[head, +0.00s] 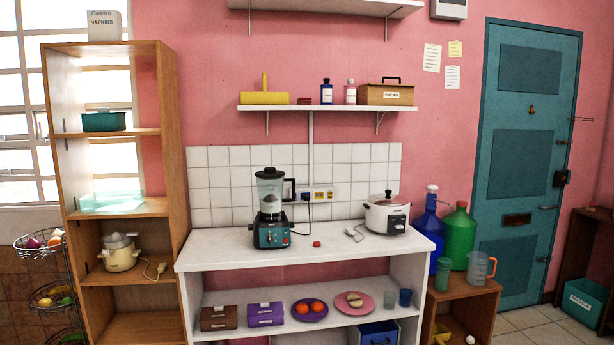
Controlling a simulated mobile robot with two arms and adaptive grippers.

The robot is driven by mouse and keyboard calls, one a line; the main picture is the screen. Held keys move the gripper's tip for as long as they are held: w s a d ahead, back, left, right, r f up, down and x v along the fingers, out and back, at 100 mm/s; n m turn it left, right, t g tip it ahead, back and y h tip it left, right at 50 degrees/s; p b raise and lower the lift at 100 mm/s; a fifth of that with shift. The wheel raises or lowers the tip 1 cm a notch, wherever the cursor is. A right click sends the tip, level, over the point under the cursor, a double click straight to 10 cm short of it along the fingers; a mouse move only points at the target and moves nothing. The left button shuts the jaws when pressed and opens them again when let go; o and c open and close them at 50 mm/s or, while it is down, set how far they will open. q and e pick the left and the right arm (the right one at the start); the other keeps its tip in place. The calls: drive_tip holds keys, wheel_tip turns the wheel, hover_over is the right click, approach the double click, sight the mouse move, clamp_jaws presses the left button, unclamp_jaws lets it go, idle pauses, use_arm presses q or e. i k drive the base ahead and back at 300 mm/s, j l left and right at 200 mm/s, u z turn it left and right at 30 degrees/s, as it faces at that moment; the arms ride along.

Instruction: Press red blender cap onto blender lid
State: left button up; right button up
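The blender (271,215) stands upright on the white counter, left of its middle. It has a teal base, a clear jar with a dark handle on the right, and a dark lid (270,173) on top. A small red cap (317,244) lies on the counter to the right of the blender, apart from it. Whether the lid has an opening on top is too small to tell. Neither of my grippers shows in the head view.
The white counter (337,258) is clear in front. A wall shelf (328,108) hangs above. A tall wooden shelf (174,150) stands at the left.

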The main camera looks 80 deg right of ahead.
sight(270, 171)
drive_tip(key=z, duration=2.55)
